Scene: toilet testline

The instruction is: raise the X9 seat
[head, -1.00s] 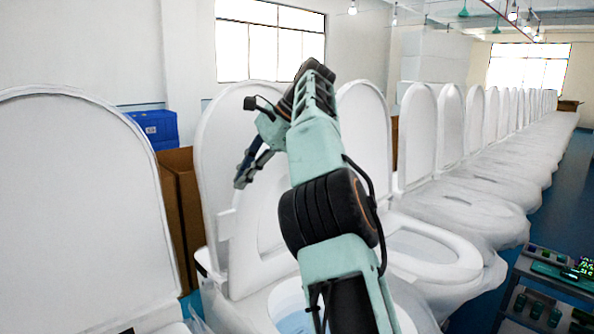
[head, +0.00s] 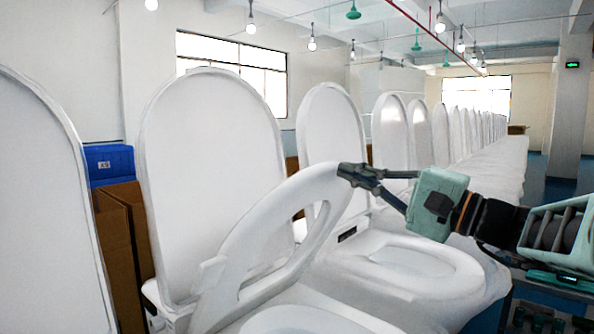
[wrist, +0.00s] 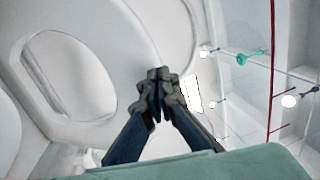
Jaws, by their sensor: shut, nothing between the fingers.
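A white ring-shaped seat (head: 319,190) stands tilted partway up over its bowl (head: 305,318) in the head view. Its raised lid (head: 212,150) is upright behind it, with a gap between the two. No X9 marking is readable. My gripper (head: 345,172) is shut and empty at the seat's upper end, reaching in from the right; I cannot tell whether it touches. In the wrist view the shut fingertips (wrist: 158,82) lie in front of a white surface, with a ring opening in the seat (wrist: 108,75) to the left.
A neighbouring toilet (head: 395,262) with its seat down and lid (head: 335,135) up stands just right, under my arm. More toilets recede behind. Another raised lid (head: 45,200) is at the left. Brown boxes (head: 120,225) and a blue crate (head: 108,162) stand behind.

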